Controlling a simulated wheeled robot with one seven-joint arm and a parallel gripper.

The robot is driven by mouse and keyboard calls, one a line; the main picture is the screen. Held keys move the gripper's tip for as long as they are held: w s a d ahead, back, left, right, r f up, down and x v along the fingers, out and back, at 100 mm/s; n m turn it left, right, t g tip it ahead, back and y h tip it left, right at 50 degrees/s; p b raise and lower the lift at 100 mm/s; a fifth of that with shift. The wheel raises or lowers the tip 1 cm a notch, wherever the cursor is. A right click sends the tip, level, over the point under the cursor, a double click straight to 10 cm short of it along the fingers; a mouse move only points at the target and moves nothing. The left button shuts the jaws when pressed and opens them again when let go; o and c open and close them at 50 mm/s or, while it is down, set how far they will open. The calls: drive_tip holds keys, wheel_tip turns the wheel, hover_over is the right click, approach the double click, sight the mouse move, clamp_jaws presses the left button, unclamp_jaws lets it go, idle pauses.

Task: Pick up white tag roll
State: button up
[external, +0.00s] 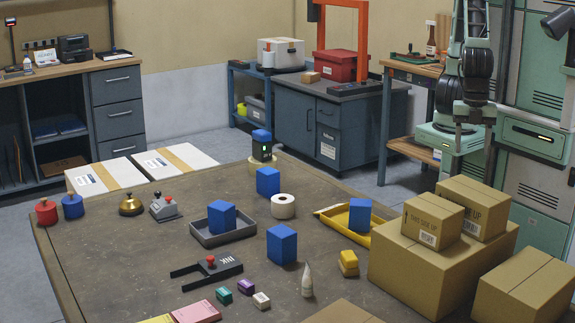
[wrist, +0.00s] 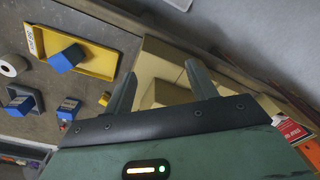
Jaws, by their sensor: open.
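In the external view my arm hangs at the right, above and behind the boxes.
A blue block (external: 268,181) stands behind the roll and another (external: 282,245) in front. A grey tray (external: 238,237) holding a blue block lies left. A yellow tray (external: 333,219) with a blue block lies right. Cardboard boxes (external: 398,278) fill the right side.

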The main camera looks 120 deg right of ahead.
drive_tip(key=o, duration=0.6)
drive_tip(key=shift+o, duration=0.2)
drive_tip(key=shift+f, duration=0.1)
